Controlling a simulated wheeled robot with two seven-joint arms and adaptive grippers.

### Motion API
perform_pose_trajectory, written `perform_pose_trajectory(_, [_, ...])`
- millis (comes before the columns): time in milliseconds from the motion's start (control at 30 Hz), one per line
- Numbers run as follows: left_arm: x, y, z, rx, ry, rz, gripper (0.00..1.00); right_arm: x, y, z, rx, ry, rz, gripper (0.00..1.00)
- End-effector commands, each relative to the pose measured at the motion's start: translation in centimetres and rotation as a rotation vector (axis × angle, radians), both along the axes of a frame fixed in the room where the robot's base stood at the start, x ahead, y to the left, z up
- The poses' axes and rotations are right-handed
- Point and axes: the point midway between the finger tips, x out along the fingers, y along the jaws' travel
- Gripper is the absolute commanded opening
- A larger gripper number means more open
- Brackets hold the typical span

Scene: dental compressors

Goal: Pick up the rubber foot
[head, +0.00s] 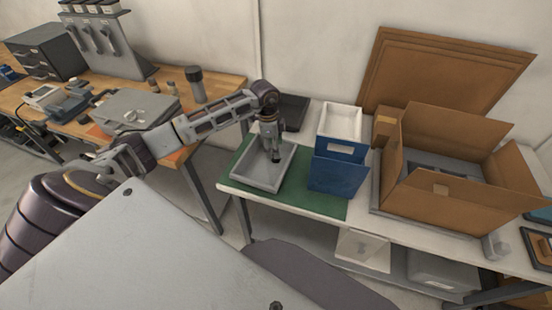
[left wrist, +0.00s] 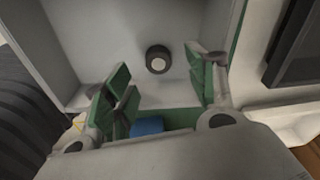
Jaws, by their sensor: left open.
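The rubber foot (left wrist: 158,59) shows in the left wrist view as a small dark round piece with a pale centre. It lies on the floor of the grey tray (left wrist: 85,30), apart from the tray walls. In the head view I cannot make the foot out; my gripper covers part of the tray (head: 250,177). My left gripper (left wrist: 160,84) is open and empty, with green-padded fingers to either side and the foot slightly beyond the gap between them. In the head view the left gripper (head: 275,157) points down over the tray. My right gripper is not in view.
The tray stands on a green mat (head: 313,205). A large open cardboard box (head: 440,203) is further right. A dark tray (head: 293,112) lies behind.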

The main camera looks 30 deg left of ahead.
Motion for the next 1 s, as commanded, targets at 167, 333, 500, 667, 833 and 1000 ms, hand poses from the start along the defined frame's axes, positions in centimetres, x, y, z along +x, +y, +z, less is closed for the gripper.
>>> perform_pose_trajectory(167, [-0.2, -0.4, -1.9, -0.001, 0.003, 0.0, 0.57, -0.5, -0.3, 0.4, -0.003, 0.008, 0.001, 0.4])
perform_pose_trajectory(333, [0.0, -0.5, -3.6, -0.001, 0.002, 0.0, 0.57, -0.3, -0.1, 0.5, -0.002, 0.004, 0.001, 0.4])
perform_pose_trajectory(500, [0.0, -0.6, -4.3, 0.0, 0.0, -0.001, 0.57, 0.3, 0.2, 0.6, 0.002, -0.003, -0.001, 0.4])
perform_pose_trajectory(667, [0.0, -0.6, -4.3, 0.0, 0.0, -0.001, 0.57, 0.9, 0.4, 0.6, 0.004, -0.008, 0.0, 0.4])
perform_pose_trajectory(833, [0.0, -0.6, -4.3, 0.0, 0.0, -0.001, 0.57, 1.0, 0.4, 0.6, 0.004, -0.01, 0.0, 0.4])
perform_pose_trajectory(1000, [0.0, -0.6, -4.3, 0.0, 0.0, -0.001, 0.47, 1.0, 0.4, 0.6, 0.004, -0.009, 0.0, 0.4])
